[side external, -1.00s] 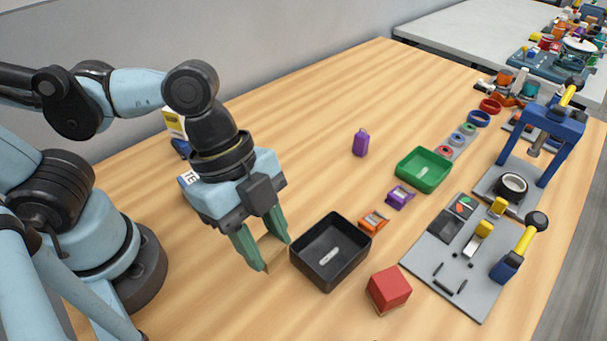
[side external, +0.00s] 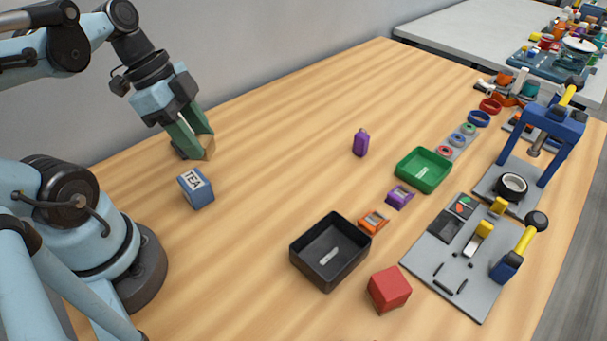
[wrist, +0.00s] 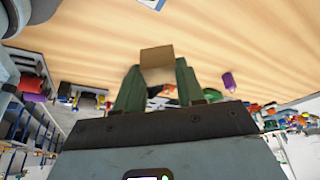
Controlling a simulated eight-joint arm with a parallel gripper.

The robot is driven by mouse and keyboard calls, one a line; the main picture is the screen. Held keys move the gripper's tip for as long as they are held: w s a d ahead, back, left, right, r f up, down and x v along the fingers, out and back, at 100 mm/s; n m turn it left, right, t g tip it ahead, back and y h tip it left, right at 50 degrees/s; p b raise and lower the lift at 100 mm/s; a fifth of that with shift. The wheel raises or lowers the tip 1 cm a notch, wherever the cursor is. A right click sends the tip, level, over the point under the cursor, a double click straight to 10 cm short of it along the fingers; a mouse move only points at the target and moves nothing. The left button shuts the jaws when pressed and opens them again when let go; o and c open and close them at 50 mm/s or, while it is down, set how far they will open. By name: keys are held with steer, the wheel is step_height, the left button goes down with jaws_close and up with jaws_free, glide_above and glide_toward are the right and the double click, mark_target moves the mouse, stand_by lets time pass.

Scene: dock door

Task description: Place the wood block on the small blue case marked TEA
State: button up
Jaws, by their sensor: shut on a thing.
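The small blue case marked TEA (side external: 197,190) stands on the wooden table at the left, near my base. My gripper (side external: 203,150) has green fingers and is shut on the wood block (side external: 208,149), a light brown piece at the fingertips. How high the block is above the table is hard to tell.
A black tray (side external: 298,262), a red block (side external: 389,289), a purple bottle (side external: 361,143) and a green tray (side external: 424,184) stand to the right. The table between the TEA case and these is clear.

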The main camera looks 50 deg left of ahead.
steer(key=s+a+n, duration=0.1)
steer(key=s+a, duration=0.1)
steer(key=a, duration=0.2)
steer(key=shift+t, duration=0.3)
steer(key=shift+f, duration=3.7)
steer(key=shift+f, duration=0.15)
steer(key=o, duration=1)
steer(key=d+v, duration=0.1)
steer(key=v, duration=1.1)
steer(key=n+y, duration=0.3)
steer(key=n, duration=0.2)
glide_above(199, 180)
steer(key=w+a, duration=0.2)
steer(key=w, duration=0.1)
step_height(199, 180, down, 3)
steer(key=w+d+n+t, duration=0.1)
steer(key=w+d, duration=0.1)
steer(key=w+d+n+t, duration=0.1)
steer(key=w+d+n, duration=0.1)
steer(key=w+d+n+t, duration=0.1)
steer(key=w+d+t, duration=0.1)
steer(key=d, duration=0.1)
steer(key=shift+f+y, duration=0.15)
steer(key=shift+y, duration=0.15)
